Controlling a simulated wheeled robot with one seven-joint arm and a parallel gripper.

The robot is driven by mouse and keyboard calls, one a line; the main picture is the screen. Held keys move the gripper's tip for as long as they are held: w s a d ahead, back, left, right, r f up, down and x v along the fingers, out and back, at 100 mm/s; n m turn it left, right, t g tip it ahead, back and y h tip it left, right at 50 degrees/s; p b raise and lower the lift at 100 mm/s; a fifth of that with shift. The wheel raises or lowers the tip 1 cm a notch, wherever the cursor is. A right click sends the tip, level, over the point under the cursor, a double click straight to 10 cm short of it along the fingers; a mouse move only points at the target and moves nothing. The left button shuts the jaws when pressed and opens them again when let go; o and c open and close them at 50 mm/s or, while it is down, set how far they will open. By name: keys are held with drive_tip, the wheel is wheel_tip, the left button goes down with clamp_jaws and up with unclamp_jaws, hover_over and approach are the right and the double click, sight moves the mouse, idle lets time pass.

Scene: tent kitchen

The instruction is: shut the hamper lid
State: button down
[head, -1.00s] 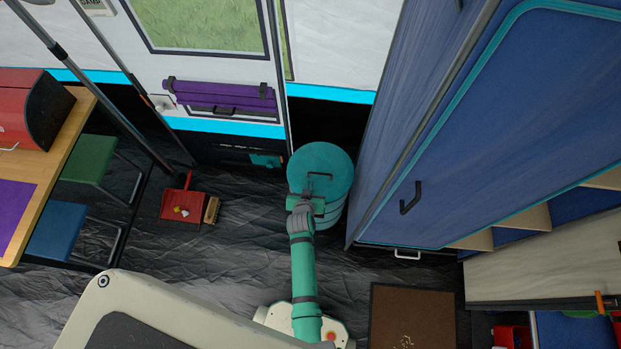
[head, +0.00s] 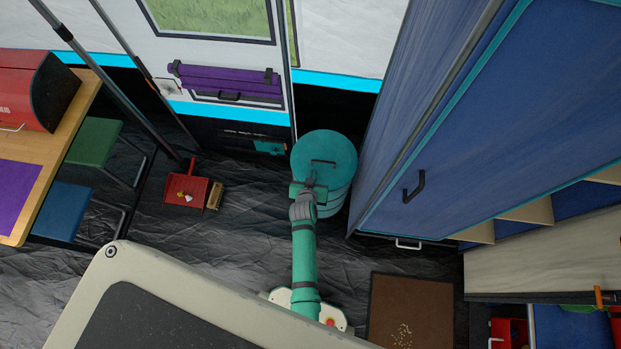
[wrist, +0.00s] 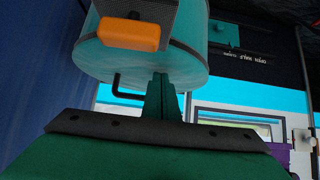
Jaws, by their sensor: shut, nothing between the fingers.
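The hamper is a teal round drum with a ribbed side (head: 334,203), standing on the floor between the tent wall and the blue wardrobe. Its round teal lid (head: 334,150) lies over the top, with a dark handle near its middle. I cannot tell whether the lid is fully down. My gripper (head: 309,181) is shut and empty, over the lid's near left part by the handle. In the wrist view, which is upside down, the shut fingers (wrist: 161,92) appear in front of the hamper (wrist: 190,55), beside the black handle (wrist: 122,82). An orange tab (wrist: 128,34) shows on its side.
The blue wardrobe (head: 450,130) stands close on the right. A red dustpan (head: 186,190) lies on the floor to the left, near the table (head: 45,150) and stools. A brown mat (head: 410,310) lies at the lower right.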

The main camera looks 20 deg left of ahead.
wheel_tip(320, 180, up, 4)
drive_tip(key=shift+f, duration=0.1)
drive_tip(key=s, duration=0.3)
drive_tip(key=s+d+r, duration=0.1)
drive_tip(key=s, duration=0.2)
drive_tip(key=s+d+r, duration=0.1)
drive_tip(key=s, duration=0.2)
drive_tip(key=shift+d, duration=0.15)
drive_tip(key=shift+s+r, duration=0.1)
drive_tip(key=shift+s, duration=0.3)
drive_tip(key=s+d+r+m+t, duration=0.1)
drive_tip(key=s+d+r+t, duration=0.1)
drive_tip(key=s+d+r, duration=0.75)
drive_tip(key=s+d+r+t+h, duration=0.1)
drive_tip(key=s+d+r, duration=0.1)
drive_tip(key=s+r, duration=0.3)
drive_tip(key=s+d+r+m+t+h, duration=0.1)
drive_tip(key=s+r, duration=0.5)
drive_tip(key=r, duration=0.8)
drive_tip(key=shift+s+d+m+t, duration=0.3)
drive_tip(key=shift+d+t, duration=0.35)
drive_tip(key=shift+t, duration=0.15)
